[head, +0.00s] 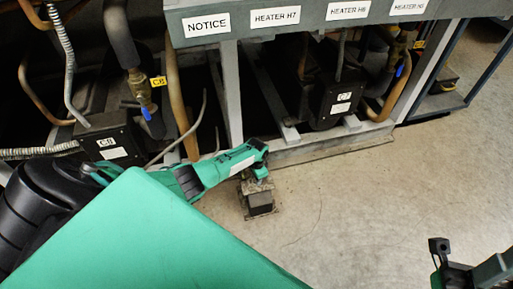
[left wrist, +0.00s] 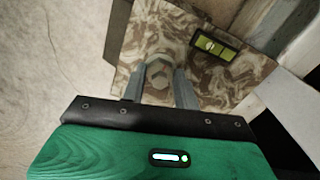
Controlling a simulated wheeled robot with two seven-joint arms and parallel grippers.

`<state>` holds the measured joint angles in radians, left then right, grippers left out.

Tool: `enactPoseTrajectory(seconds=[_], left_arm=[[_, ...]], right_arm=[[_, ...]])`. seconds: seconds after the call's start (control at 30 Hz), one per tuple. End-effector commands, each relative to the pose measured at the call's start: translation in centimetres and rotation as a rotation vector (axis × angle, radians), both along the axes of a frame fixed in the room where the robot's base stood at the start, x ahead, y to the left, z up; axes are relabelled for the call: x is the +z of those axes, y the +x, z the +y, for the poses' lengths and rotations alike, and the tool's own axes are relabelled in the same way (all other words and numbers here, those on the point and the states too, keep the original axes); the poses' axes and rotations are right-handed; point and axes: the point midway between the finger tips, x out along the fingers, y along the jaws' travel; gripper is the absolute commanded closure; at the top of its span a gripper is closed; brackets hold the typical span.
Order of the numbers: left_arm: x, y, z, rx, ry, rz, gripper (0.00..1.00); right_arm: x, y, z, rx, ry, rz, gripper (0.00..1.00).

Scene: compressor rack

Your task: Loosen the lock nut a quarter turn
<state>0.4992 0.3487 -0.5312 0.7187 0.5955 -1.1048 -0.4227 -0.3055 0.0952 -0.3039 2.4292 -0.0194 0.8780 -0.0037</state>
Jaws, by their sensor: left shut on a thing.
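The lock nut (left wrist: 158,75) is a grey hexagonal nut on a mottled brown, worn plate (left wrist: 190,25), seen in the left wrist view. My left gripper (left wrist: 158,86) has one grey finger on each side of the nut and is shut on it. In the head view my left gripper (head: 259,178) reaches down onto a small dark block (head: 260,202) on the floor by the rack; the nut is too small to make out there. My right gripper (head: 440,255) is partly in view at the lower right, away from the block, its jaws unclear.
A small yellow-green bubble level (left wrist: 213,45) sits on the plate beside the nut. The rack's grey frame post (head: 229,95) stands behind my left gripper. Pipes and dark compressor boxes (head: 338,100) fill the rack. The concrete floor (head: 360,195) to the right is clear.

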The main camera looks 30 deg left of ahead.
Motion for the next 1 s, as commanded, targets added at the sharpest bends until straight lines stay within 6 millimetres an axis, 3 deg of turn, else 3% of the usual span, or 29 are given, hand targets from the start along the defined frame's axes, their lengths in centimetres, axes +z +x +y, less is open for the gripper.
enactPoseTrajectory(seconds=[0.7, 0.73, 0.8, 0.83, 1.0], left_arm=[[-0.09, -0.11, -0.08, 0.074, -0.001, 0.003, 0.92], [-0.08, -0.11, -0.08, 0.073, -0.001, 0.003, 0.66], [-0.08, -0.10, -0.07, 0.073, -0.001, 0.003, 0.52], [-0.07, -0.09, -0.07, 0.073, -0.001, 0.003, 0.48], [-0.03, -0.03, -0.04, 0.073, 0.000, 0.001, 0.48]], right_arm=[[-0.35, -0.02, 0.01, 0.000, -0.002, 0.020, 0.64], [-0.34, -0.01, 0.00, 0.000, -0.002, 0.020, 0.64], [-0.30, 0.00, 0.01, -0.001, -0.002, 0.019, 0.64], [-0.29, 0.00, 0.01, -0.001, -0.002, 0.019, 0.64], [-0.22, 0.02, -0.01, -0.001, -0.002, 0.016, 0.64]])
